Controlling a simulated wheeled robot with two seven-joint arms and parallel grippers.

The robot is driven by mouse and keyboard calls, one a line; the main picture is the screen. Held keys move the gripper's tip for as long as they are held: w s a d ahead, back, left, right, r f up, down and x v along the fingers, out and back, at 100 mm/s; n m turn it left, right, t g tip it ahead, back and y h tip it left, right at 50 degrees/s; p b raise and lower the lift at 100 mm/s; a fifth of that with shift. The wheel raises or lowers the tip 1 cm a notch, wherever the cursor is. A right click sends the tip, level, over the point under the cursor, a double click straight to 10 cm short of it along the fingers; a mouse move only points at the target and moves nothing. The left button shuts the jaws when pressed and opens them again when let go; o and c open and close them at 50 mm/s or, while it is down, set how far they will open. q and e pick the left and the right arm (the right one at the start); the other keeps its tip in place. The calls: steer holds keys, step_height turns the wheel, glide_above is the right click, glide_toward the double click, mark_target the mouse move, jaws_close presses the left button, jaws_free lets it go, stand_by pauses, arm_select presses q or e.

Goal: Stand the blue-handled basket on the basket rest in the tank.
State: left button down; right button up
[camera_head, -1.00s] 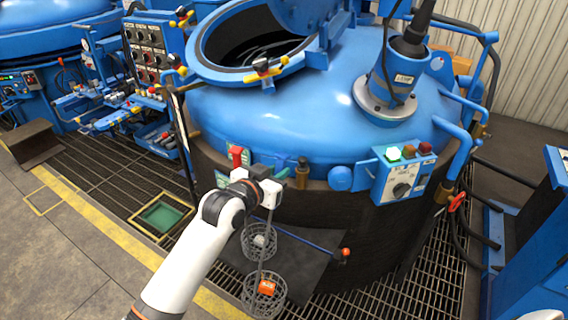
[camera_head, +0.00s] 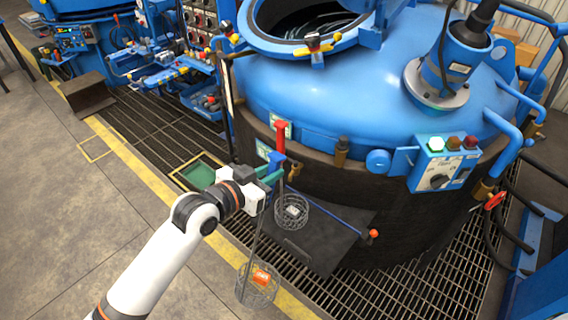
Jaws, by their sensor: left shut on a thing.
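My left gripper (camera_head: 268,178) is shut on the upper end of a long-rod basket, near a small blue block (camera_head: 275,160) that appears to be its handle. The wire basket (camera_head: 257,286) hangs below with an orange piece in it, left of a black stand's front edge. A second wire basket (camera_head: 292,211) with a pale piece stands on the black stand; its rod seems to lead up to a red handle (camera_head: 280,136). The big blue tank (camera_head: 345,95) has its round top opening (camera_head: 318,22) uncovered. I cannot make out the basket rest inside. My right gripper is not in view.
The black stand (camera_head: 335,240) and a thin blue bar with an orange-red knob (camera_head: 373,234) lie before the tank. A control box (camera_head: 442,165) juts from the tank wall. A yellow clamp (camera_head: 314,45) sits on the opening's rim. Open floor (camera_head: 90,220) lies left.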

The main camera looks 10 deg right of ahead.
arm_select(q)
steer(key=s+a+b, duration=0.1)
steer(key=s+a, duration=0.1)
steer(key=a, duration=0.4)
steer(key=s+a+r+b, duration=0.1)
steer(key=s+a, duration=0.2)
steer(key=a, duration=0.4)
steer(key=shift+a+r, duration=0.15)
